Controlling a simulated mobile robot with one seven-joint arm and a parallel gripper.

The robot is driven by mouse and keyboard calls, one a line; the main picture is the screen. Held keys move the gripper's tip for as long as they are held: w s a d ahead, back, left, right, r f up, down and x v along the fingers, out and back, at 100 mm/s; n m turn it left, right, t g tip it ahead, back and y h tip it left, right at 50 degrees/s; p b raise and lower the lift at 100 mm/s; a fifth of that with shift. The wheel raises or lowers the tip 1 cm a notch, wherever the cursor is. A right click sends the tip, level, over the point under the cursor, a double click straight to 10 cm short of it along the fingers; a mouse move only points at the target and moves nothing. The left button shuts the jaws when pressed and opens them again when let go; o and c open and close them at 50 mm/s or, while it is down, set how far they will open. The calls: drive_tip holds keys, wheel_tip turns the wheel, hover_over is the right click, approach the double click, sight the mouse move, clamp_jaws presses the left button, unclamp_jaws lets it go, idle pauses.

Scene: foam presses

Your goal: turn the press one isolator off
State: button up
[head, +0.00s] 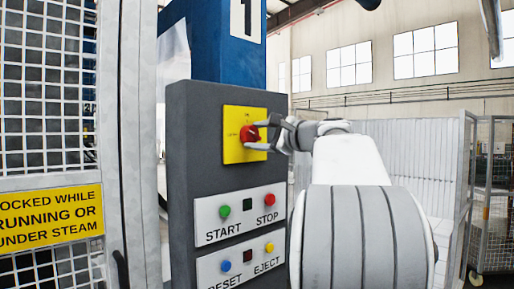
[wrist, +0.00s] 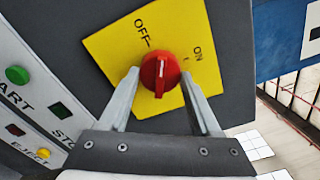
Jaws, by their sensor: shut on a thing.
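The press one isolator is a red rotary knob (head: 249,133) on a yellow plate (head: 243,152), high on a dark grey control panel. In the wrist view the red knob (wrist: 161,72) sits at the middle of the yellow plate (wrist: 206,88), with OFF printed to its upper left and ON to its upper right. My gripper (head: 259,135) reaches in from the right. In the wrist view my gripper (wrist: 160,76) has one finger on each side of the knob and is shut on it. I cannot tell clearly which label the knob points to.
Below the isolator are a green START button (head: 225,211), a red STOP button (head: 270,199), a blue RESET button (head: 226,266) and a yellow EJECT button (head: 270,247). A blue column (head: 213,40) marked 1 rises behind the panel. A mesh guard (head: 45,120) stands at left.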

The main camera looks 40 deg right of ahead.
drive_tip(key=n+b, duration=0.3)
drive_tip(key=n, duration=0.2)
drive_tip(key=shift+n, duration=0.3)
drive_tip(key=shift+b, duration=0.3)
drive_tip(key=o, duration=1.4)
drive_tip(key=shift+c, duration=0.2)
drive_tip(key=shift+s, duration=0.1)
drive_tip(key=s+d+b, duration=0.1)
drive_tip(key=s, duration=1.6)
drive_tip(key=shift+d+b, duration=0.2)
drive_tip(key=shift+b, duration=0.1)
